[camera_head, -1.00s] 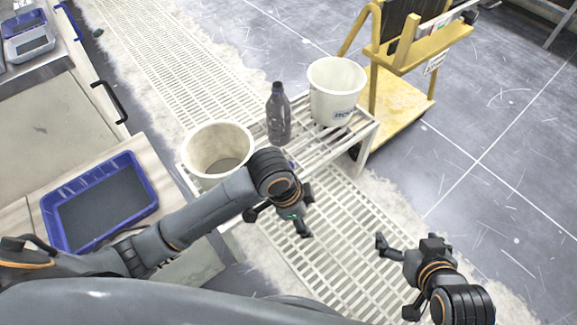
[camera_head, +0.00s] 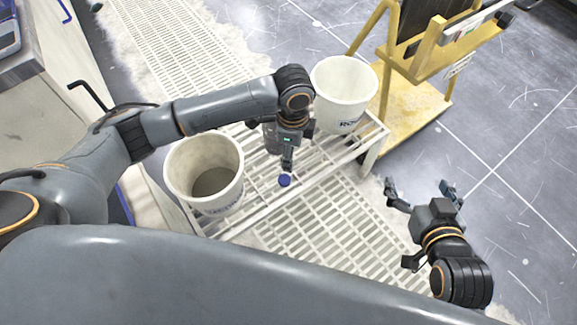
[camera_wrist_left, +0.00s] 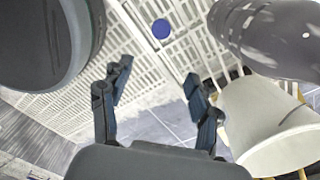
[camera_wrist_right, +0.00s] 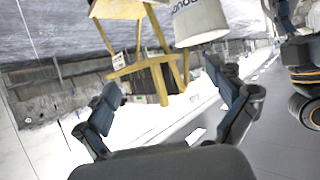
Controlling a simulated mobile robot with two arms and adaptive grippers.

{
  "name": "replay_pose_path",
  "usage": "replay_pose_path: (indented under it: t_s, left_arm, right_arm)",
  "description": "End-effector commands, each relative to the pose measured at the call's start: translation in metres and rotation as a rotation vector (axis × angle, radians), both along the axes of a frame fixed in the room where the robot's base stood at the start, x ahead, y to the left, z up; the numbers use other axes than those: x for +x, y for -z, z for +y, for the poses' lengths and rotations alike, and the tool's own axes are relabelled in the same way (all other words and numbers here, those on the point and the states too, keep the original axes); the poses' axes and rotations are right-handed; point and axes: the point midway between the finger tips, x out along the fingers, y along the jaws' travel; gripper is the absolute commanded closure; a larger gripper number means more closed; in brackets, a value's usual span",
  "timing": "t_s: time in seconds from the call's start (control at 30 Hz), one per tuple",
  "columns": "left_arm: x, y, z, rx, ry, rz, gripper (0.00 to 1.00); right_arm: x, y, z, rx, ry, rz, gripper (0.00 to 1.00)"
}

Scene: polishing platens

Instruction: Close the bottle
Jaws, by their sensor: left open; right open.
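A blue cap (camera_head: 284,180) lies on the white slatted rack, just below my left gripper (camera_head: 288,160) in the head view. The cap also shows in the left wrist view (camera_wrist_left: 161,28), beyond the fingers and apart from them. My left gripper is open and empty, its fingers spread in the left wrist view (camera_wrist_left: 157,78). In the head view my left arm mostly hides the bottle. My right gripper (camera_head: 422,193) is open and empty, right of the rack.
Two white buckets stand on the rack (camera_head: 290,205): one at left (camera_head: 205,172), one at the back right (camera_head: 343,90). A yellow cart (camera_head: 412,100) stands behind at right. Floor around my right gripper is clear.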

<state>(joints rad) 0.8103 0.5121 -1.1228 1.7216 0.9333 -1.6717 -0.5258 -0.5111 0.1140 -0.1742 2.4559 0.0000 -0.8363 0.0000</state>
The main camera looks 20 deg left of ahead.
Motion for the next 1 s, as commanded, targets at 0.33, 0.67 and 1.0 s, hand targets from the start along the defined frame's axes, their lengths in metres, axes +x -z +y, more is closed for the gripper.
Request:
replay_pose_path:
  t_s: [0.33, 0.67, 1.0]
  left_arm:
    - [0.0, 0.006, 0.0, 0.0, -0.001, 0.001, 0.38]
    - [-0.001, 0.046, 0.001, 0.0, -0.001, 0.001, 0.38]
    - [0.0, 0.081, 0.001, -0.001, -0.001, -0.001, 0.38]
  right_arm:
    - [0.004, -0.005, 0.002, 0.009, -0.002, -0.038, 0.05]
    - [0.028, -0.063, 0.017, 0.092, -0.024, -0.377, 0.05]
    - [0.027, -0.126, 0.026, 0.179, -0.043, -0.712, 0.05]
